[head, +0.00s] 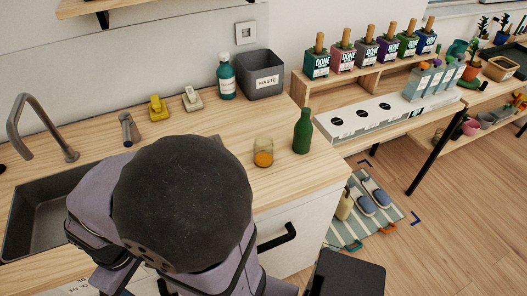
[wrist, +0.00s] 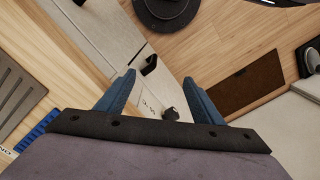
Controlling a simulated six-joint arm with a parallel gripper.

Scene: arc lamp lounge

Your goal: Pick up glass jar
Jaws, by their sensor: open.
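The glass jar (head: 263,147) is clear, with orange contents in its lower part. It stands upright on the wooden counter in the head view, near the counter's front edge. A green bottle stands close to its right. My gripper (wrist: 159,77) shows in the wrist view as two blue fingers spread apart, with nothing between them. Beyond the fingers are cabinet fronts and the floor. I do not see the jar in the wrist view. In the head view my arm covers the counter left of the jar, and my fingers are hidden.
The green bottle (head: 303,131) is the nearest obstacle. Behind stand a grey waste bin (head: 262,75), a teal bottle (head: 226,76), and yellow (head: 158,108) and beige (head: 192,99) items. A sink (head: 40,215) and tap (head: 42,128) are at left. The counter (head: 212,121) behind the jar is clear.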

